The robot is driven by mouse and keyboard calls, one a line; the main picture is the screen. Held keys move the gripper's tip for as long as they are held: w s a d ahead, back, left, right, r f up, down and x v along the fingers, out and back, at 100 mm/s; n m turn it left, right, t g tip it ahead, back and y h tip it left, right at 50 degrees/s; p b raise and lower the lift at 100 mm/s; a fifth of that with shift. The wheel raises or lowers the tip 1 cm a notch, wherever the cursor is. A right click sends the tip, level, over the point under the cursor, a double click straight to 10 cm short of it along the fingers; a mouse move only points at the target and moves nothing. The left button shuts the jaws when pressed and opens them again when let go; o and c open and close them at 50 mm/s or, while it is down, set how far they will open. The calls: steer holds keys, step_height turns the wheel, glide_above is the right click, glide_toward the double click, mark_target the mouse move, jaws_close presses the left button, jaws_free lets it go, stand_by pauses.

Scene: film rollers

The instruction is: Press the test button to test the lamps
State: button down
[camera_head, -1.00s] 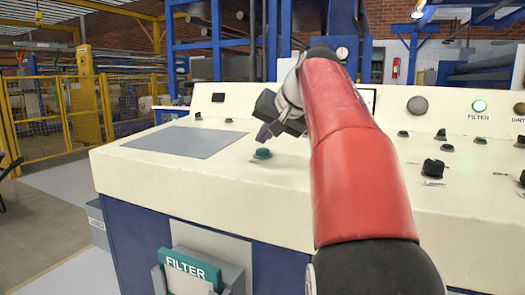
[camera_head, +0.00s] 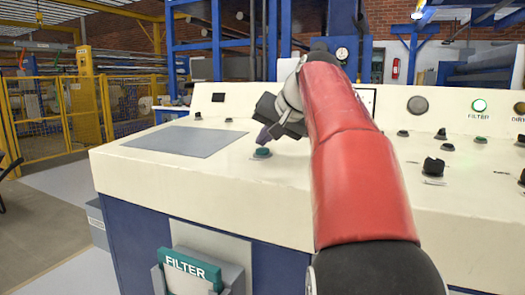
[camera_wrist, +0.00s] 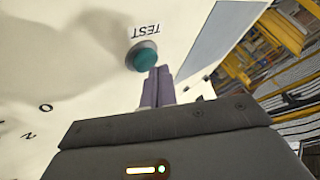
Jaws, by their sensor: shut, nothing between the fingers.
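The test button (camera_head: 262,153) is a round teal cap on the cream console top, left of my red arm. In the wrist view the button (camera_wrist: 146,57) sits beside a label reading TEST (camera_wrist: 150,32). My gripper (camera_head: 264,138) is shut and empty, with its purple fingers pointing down at the button. In the wrist view the fingertips (camera_wrist: 158,72) reach the near edge of the button; I cannot tell if they touch it.
The cream console (camera_head: 230,190) carries several black knobs right of my arm and a flat grey panel (camera_head: 185,140) at left. A teal FILTER-marked piece (camera_head: 190,270) sits in a grey holder at the front. Yellow fencing (camera_head: 50,115) stands far left.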

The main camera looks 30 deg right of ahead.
steer(key=shift+f+b, duration=0.3)
steer(key=shift+f, duration=0.2)
stand_by(0.5)
steer(key=shift+r, duration=0.1)
steer(key=shift+r+p, duration=0.8)
steer(key=shift+p, duration=0.15)
steer(key=r+p, duration=0.5)
steer(key=shift+s+a, duration=0.2)
steer(key=shift+a, duration=0.05)
stand_by(0.7)
